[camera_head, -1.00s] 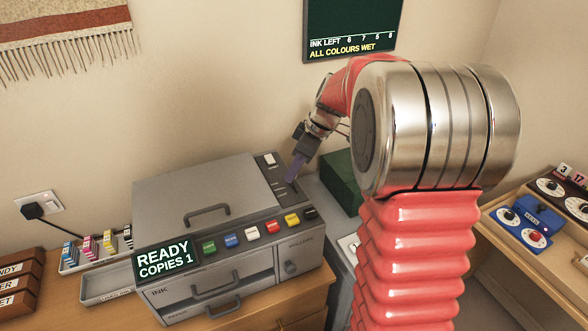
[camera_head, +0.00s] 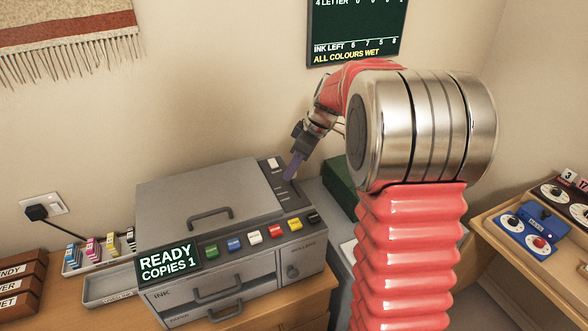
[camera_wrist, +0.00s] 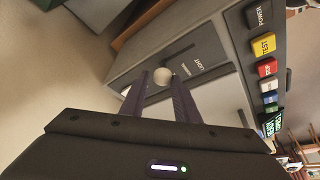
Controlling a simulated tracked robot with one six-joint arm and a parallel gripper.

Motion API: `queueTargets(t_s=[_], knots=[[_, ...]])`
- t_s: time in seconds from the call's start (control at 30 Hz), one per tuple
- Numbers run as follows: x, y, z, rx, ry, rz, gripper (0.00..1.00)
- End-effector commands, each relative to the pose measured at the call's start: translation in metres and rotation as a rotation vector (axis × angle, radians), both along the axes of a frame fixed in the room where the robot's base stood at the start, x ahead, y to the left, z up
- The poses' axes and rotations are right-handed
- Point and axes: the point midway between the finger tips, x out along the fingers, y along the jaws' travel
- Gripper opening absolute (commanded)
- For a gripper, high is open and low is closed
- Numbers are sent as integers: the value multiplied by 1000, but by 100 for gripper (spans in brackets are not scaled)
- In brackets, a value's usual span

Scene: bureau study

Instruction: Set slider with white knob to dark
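The white knob (camera_wrist: 162,76) is a small round ball in the wrist view, over a dark panel on the grey copier (camera_head: 190,195). The word LIGHT shows on this panel (camera_wrist: 195,52), right of the knob in the picture; I cannot read a DARK label. My gripper (camera_wrist: 162,79) has two purple fingers, apart, with the knob between their tips. A small gap seems to show beside the knob; contact cannot be told. In the head view my gripper (camera_head: 291,171) points down at the panel at the copier's right rear, and its fingers hide the knob.
Coloured buttons (camera_head: 254,237) line the copier's front, with a READY COPIES 1 display (camera_head: 167,262) at their left. A dark green box (camera_head: 340,185) stands behind right. A wall board (camera_head: 355,30) hangs above. A wooden tray with blue devices (camera_head: 528,232) is at the right.

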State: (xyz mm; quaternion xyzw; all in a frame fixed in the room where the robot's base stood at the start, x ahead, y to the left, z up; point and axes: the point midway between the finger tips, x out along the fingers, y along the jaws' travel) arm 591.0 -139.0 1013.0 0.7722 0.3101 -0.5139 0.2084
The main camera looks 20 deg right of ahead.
Motion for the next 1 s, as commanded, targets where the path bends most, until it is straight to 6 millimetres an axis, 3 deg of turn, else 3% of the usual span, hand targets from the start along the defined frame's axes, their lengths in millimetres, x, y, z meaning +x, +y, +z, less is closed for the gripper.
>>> queueTargets(t_s=[0.2, 0.57, 0.77, 1.0], knots=[[0, 0, 1, -1, -1, 1, 40], [-2, -1, 3, 0, 1, 0, 41], [-7, -7, 23, -1, -1, 1, 41], [-18, -18, 60, -2, -1, -1, 41]])
